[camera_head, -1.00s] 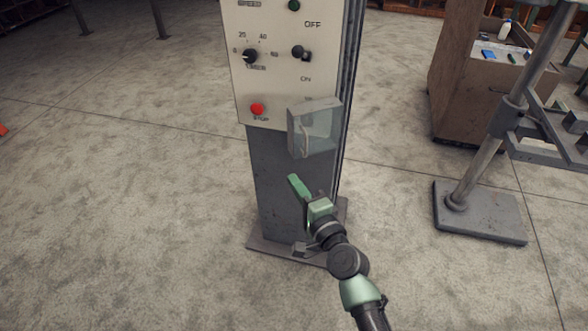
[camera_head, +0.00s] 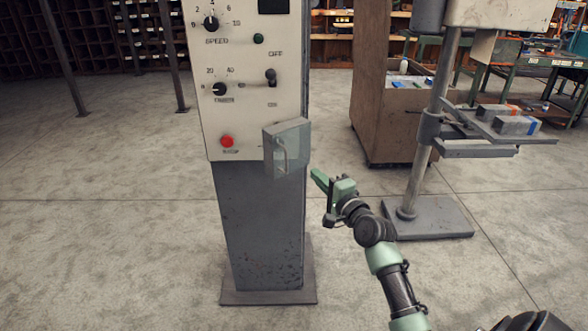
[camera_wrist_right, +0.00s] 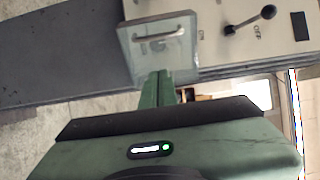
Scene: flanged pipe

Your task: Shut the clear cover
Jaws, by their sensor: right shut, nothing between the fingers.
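The clear cover (camera_head: 287,147) is a see-through box with a small handle at the lower right of the control panel. It stands out from the panel, beside the red stop button (camera_head: 227,141), which shows uncovered. The cover also shows in the right wrist view (camera_wrist_right: 160,48), handle facing up. My right gripper (camera_head: 320,180) is shut and empty, just right of and below the cover. In the right wrist view its green fingers (camera_wrist_right: 157,88) end at the cover's near edge; whether they touch it I cannot tell. My left gripper is not in view.
The cream control panel (camera_head: 244,95) has knobs and a toggle lever (camera_head: 271,76), on a grey pedestal (camera_head: 258,225). A stand with a round post (camera_head: 432,115) and a brown cabinet (camera_head: 377,90) are to the right.

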